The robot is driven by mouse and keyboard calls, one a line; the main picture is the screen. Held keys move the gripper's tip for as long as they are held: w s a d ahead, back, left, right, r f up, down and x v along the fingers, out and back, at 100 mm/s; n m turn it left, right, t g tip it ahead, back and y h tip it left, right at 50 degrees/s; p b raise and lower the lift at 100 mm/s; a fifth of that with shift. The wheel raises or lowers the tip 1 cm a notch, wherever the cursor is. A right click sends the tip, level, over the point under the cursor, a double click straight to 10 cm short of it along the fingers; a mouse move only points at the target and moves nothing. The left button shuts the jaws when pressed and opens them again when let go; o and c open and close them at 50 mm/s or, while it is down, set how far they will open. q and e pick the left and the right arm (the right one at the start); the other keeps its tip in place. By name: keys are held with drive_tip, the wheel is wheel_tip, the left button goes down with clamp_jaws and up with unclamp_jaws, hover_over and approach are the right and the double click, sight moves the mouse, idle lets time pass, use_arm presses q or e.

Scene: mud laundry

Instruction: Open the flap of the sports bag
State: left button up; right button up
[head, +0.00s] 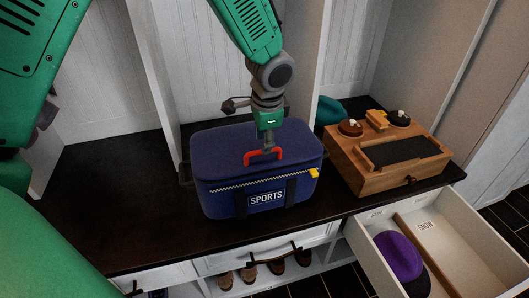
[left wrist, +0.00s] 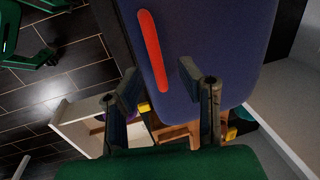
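The blue sports bag (head: 225,170) stands upright on the dark bench, with a "SPORTS" label (head: 266,198) on its front. Its flap is shut, with a zip line along the front and a yellow tab (head: 314,173) at the right corner. A red handle (head: 278,154) is on the flap. It also shows in the left wrist view (left wrist: 152,50). My left gripper (head: 262,148) hangs above the handle. In the left wrist view its two fingers (left wrist: 158,72) are spread, with the handle's lower end between them. Contact cannot be told. My right gripper is not in view.
A wooden box (head: 375,180) with knobs stands right of the bag. An open white drawer (head: 470,262) with a purple cap (head: 398,254) juts out at front right. Several shoes (head: 250,272) sit below the bench. The bench's left part (head: 110,200) is clear.

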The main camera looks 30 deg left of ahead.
use_arm(q)
wheel_tip(320, 180, down, 2)
drive_tip(key=shift+w+f, duration=0.15)
drive_tip(key=shift+f+b, duration=0.15)
drive_tip(key=shift+b, duration=0.15)
drive_tip(key=shift+d, duration=0.25)
drive_tip(key=shift+c, duration=0.3)
drive_tip(key=shift+a, duration=0.15)
drive_tip(key=c, duration=0.7)
drive_tip(key=shift+a, duration=0.1)
clamp_jaws()
